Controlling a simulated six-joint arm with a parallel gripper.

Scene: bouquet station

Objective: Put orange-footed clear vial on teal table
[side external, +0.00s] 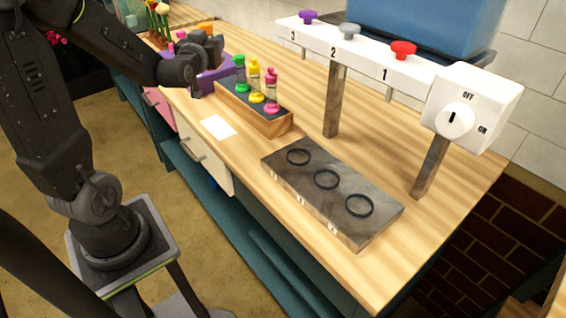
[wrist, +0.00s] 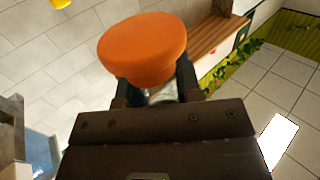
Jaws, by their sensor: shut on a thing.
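My gripper (side external: 212,46) is at the far left end of the bench in the side view, above the purple box. In the wrist view it is shut on the vial, with the broad orange foot (wrist: 143,48) standing out beyond the fingers. A little of the clear body (wrist: 162,95) shows between the fingers; the rest is hidden. An orange patch (side external: 205,27) beside the gripper in the side view looks like this foot. The bench has a wooden top (side external: 330,240) and teal sides (side external: 225,215). I cannot make out a separate teal table.
A wooden rack (side external: 262,118) holds green, yellow and pink vials near my gripper. The purple box (side external: 222,76) and flowers (side external: 160,12) are at the far end. A white card (side external: 217,127), a grey ringed plate (side external: 330,195) and a lever dispenser (side external: 360,57) stand nearer the camera.

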